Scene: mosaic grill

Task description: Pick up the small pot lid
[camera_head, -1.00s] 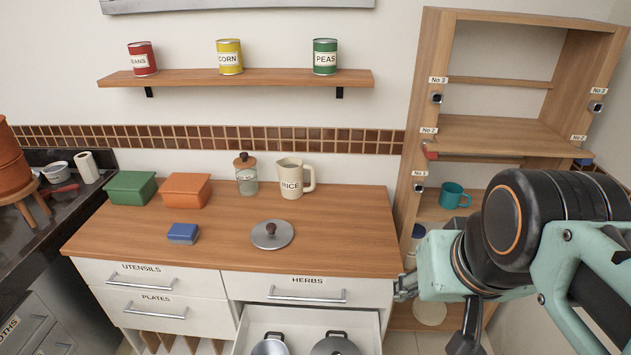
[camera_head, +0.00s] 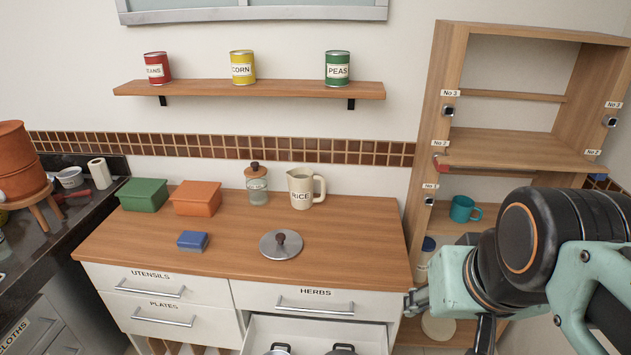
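A round grey metal pot lid (camera_head: 293,249) with a dark brown knob lies flat on the wooden counter, near its front edge and right of the blue box. Two pots with dark handles show partly in the open drawer (camera_head: 262,325) below; whether they have lids of their own cannot be made out here. My gripper (camera_head: 412,303) is at the right of the counter's front, to the right of and lower than the lid, and apart from it. Its fingers are small and partly seen from the side, so its opening is unclear.
The open drawer juts out below. A wooden shelf unit (camera_head: 440,130) stands at the right.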

